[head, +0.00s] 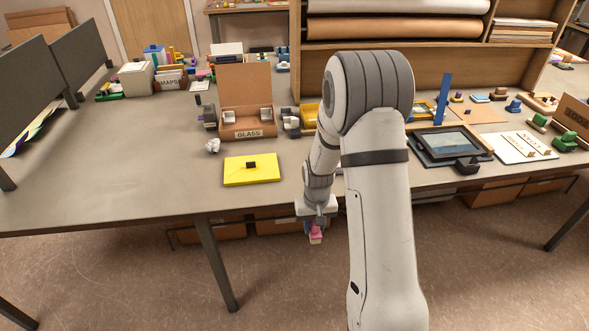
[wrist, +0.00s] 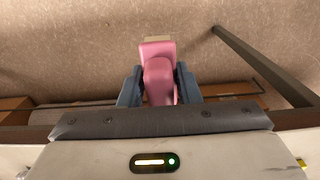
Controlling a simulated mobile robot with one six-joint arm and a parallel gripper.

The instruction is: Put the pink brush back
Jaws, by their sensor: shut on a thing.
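The pink brush (wrist: 158,75) is between the blue-grey fingers of my gripper (wrist: 158,90) in the wrist view. The gripper is shut on it. The brush has a pale tip at its far end. In the head view my gripper (head: 316,226) hangs just beyond the table's front edge, with the brush (head: 316,233) pointing down over the floor. My arm hides part of the table behind it.
A yellow board (head: 252,175) with a small black piece lies near the table's front edge. Behind it stands an open box labelled GLASS (head: 248,125). A dark framed picture (head: 448,145) lies on the right. The table's left part is clear.

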